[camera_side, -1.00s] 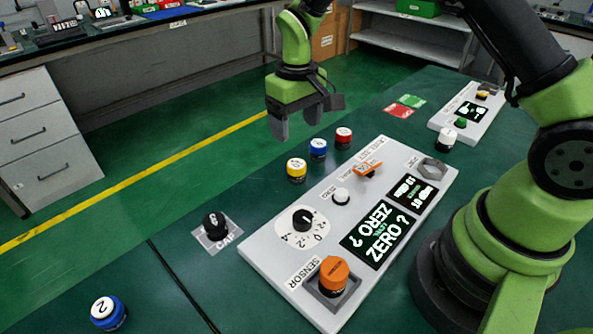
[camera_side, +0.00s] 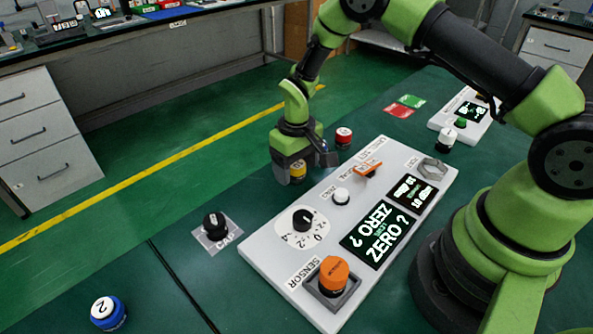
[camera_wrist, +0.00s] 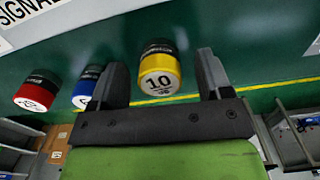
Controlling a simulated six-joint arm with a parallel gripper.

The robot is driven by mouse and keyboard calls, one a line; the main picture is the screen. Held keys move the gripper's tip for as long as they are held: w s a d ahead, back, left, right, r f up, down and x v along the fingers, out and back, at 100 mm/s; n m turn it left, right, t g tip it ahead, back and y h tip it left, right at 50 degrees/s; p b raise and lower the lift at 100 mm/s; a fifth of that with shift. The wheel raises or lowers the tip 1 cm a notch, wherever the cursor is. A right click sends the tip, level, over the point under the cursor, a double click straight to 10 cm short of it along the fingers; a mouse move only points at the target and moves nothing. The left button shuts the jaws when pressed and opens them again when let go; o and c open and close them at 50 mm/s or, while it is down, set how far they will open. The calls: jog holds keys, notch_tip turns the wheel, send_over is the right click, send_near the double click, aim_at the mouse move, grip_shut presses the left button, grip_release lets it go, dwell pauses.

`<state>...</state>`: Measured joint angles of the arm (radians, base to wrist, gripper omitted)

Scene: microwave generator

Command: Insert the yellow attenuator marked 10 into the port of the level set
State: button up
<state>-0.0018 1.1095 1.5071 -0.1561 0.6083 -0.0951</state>
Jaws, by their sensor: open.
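The yellow attenuator (camera_wrist: 159,77) is marked 10 and stands on the green table, with my open gripper (camera_wrist: 163,80) around it, one finger on each side. In the wrist view there are gaps between it and the fingers. In the side view the yellow attenuator (camera_side: 298,169) is partly hidden by my gripper (camera_side: 297,167). The level set is a white panel (camera_side: 258,246) with a dial, a screen reading "ZERO ?", and a grey hexagonal fitting (camera_side: 433,168) near its far right end. I cannot tell whether that fitting is the port.
A blue attenuator (camera_wrist: 87,86) stands close beside one finger, with a red one (camera_wrist: 37,91) beyond it. An orange knob-topped piece (camera_side: 334,273) sits in the SENSOR holder.

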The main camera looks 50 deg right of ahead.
jog(key=shift+c, duration=0.2)
jog(key=c, duration=1.1)
jog(key=shift+r, duration=0.1)
